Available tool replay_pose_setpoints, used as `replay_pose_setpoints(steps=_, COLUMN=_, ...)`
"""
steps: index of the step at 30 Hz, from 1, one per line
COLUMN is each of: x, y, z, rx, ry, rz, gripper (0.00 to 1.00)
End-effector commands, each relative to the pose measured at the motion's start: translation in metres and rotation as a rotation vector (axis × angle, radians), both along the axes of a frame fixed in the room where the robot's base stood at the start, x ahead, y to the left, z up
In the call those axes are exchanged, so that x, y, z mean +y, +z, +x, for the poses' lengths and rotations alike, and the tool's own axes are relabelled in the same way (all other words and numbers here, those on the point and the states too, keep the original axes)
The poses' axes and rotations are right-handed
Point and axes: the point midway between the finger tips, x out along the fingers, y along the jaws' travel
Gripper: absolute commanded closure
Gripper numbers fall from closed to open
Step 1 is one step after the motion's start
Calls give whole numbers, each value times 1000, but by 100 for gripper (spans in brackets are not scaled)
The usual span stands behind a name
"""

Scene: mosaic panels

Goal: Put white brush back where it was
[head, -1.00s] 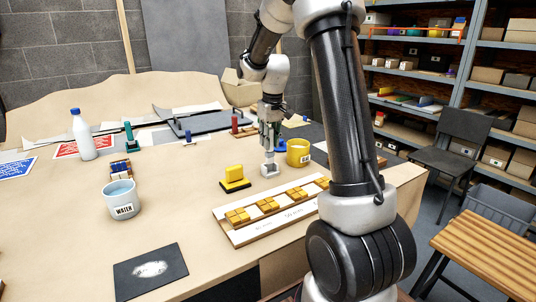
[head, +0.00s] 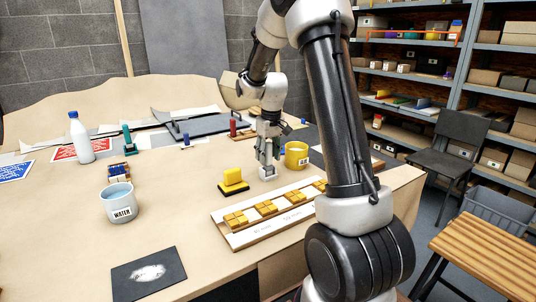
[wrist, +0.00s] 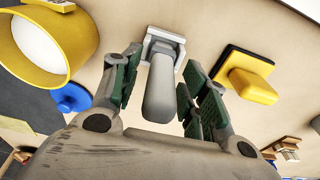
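The white brush (head: 267,175) stands upright on the table, with its pale base down and its grey handle up. It also shows in the wrist view (wrist: 160,85). My gripper (head: 266,153) is pointed down over it. In the wrist view my gripper (wrist: 163,90) is open, with one green-padded finger on each side of the handle. Small gaps show between the pads and the handle. In the head view the fingers hide the upper part of the handle.
A yellow block with a black base (head: 233,181) stands close left of the brush. A yellow mug (head: 297,155) is close on the right. A board with yellow tiles (head: 270,213) lies in front. A WATER mug (head: 119,203) and a dark square sheet (head: 150,275) are at left.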

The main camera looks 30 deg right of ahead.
Motion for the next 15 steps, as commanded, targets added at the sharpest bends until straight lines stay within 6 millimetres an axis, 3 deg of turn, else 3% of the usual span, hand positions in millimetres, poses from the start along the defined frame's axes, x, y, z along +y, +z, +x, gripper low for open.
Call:
replay_pose_setpoints(steps=8, x=0, y=14, z=0, rx=-3, ry=0, rz=-1, gripper=56)
replay_pose_setpoints(steps=15, x=0, y=66, z=-7, rx=-4, ry=0, rz=-1, gripper=56)
